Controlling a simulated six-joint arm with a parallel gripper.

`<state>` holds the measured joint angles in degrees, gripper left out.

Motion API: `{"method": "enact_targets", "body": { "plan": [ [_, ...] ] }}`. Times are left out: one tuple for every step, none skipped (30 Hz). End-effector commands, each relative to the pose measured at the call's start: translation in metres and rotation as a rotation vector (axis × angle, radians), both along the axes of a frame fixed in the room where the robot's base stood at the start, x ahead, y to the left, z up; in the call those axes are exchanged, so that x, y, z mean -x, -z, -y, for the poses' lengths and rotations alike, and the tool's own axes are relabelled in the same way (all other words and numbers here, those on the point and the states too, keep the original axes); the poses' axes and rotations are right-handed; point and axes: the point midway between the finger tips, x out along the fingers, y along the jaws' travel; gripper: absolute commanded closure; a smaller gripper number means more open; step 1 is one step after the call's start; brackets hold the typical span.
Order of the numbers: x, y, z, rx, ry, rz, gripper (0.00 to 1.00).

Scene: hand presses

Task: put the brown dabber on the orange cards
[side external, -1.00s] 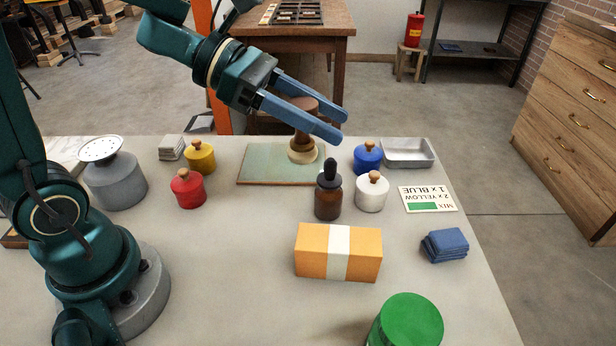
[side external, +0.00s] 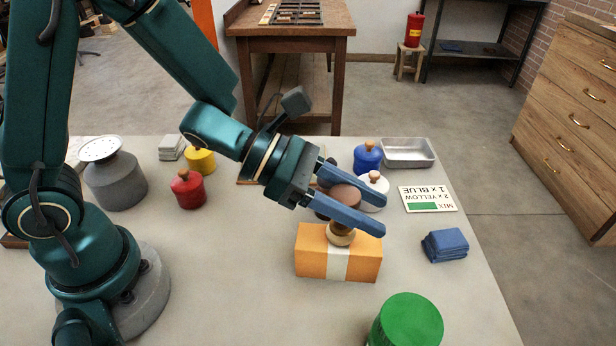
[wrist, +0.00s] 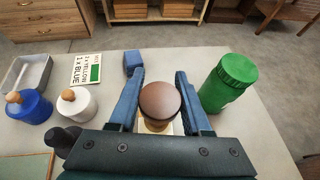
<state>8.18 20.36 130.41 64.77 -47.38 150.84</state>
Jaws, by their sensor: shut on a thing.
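The brown dabber (side external: 343,196) has a round brown top and a pale round base. It is upright between the two blue fingers of my gripper (side external: 372,214), which is shut on it. The orange cards (side external: 311,263) are a block with a white band, lying on the table directly below the dabber. The dabber's base is at the top of the block, over the band; I cannot tell whether it touches. In the wrist view the dabber's round top (wrist: 160,102) shows between the fingers and hides most of the cards.
A green canister (side external: 408,322) stands in front right of the cards. A dark dropper bottle is mostly hidden behind my gripper. White (side external: 374,190), blue (side external: 367,158) and red (side external: 187,189) pots stand behind. Folded blue cloths (side external: 445,245) lie at right.

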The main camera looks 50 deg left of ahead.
Motion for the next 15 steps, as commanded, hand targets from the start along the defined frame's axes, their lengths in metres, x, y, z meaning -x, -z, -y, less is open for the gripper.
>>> {"method": "enact_targets", "body": {
  "plan": [
    [-0.0002, 0.0010, -0.0001, 0.000, -0.001, 0.000, 1.00],
    [-0.0002, 0.0010, -0.0001, 0.000, 0.000, 0.002, 1.00],
    [-0.0002, 0.0009, -0.0001, 0.000, 0.000, 0.002, 1.00],
    [-0.0002, 0.0007, 0.0000, 0.000, 0.000, 0.002, 1.00],
    [-0.0002, 0.0006, -0.0001, 0.000, 0.000, 0.003, 1.00],
    [-0.0002, 0.0006, -0.0001, 0.000, 0.000, 0.003, 1.00],
    [-0.0002, 0.0005, 0.0000, 0.000, 0.000, 0.003, 1.00],
    [-0.0002, 0.0006, -0.0001, 0.000, 0.000, 0.003, 1.00],
    [-0.0001, 0.0013, 0.0000, 0.000, 0.001, 0.002, 1.00],
    [-0.0001, 0.0022, -0.0001, -0.001, 0.000, 0.001, 1.00],
    [0.0000, 0.0033, -0.0001, 0.000, 0.000, 0.000, 1.00],
    [0.0002, 0.0047, -0.0001, 0.000, 0.000, -0.002, 1.00],
    [0.0001, 0.0042, -0.0001, 0.000, 0.001, 0.000, 0.40],
    [0.0001, 0.0040, 0.0000, 0.000, 0.001, 0.000, 0.29],
    [0.0001, 0.0038, 0.0000, 0.000, 0.001, 0.000, 0.22]
  ]
}}
